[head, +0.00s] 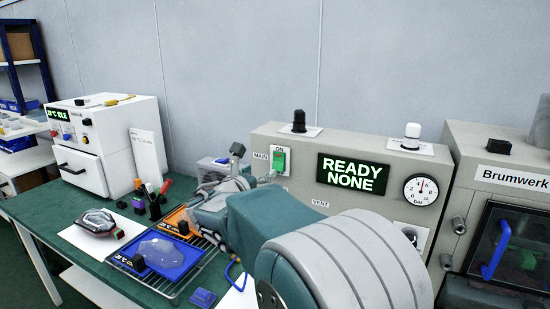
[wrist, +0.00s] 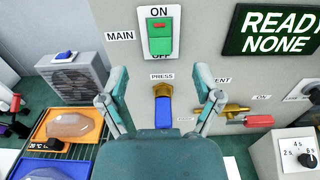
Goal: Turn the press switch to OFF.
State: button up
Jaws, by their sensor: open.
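The machine's switch, a green rocker (wrist: 160,38) on a white plate, shows in the wrist view between an ON label above and a partly covered OFF label below, with MAIN on its left. A small red mark is on its upper part. It also shows in the head view (head: 281,160). Below it, a PRESS label (wrist: 162,77) sits over a brass valve with a blue handle (wrist: 163,112) pointing down. My gripper (wrist: 160,75) is open and empty, its fingers on either side of the blue handle's column, below the rocker. I cannot tell its distance from the panel.
A READY NONE display (head: 353,174) and a gauge (head: 421,190) are on the panel. A brass valve with a red handle (wrist: 258,121) lies right of my gripper. A grey fan box (wrist: 75,75) and an orange tray (wrist: 45,131) stand left. Free room around the gripper is narrow.

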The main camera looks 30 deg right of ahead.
aim_at(278, 155)
jog(key=x, duration=1)
jog(key=shift+w+d+r, duration=0.1)
jog(key=c, duration=1.1)
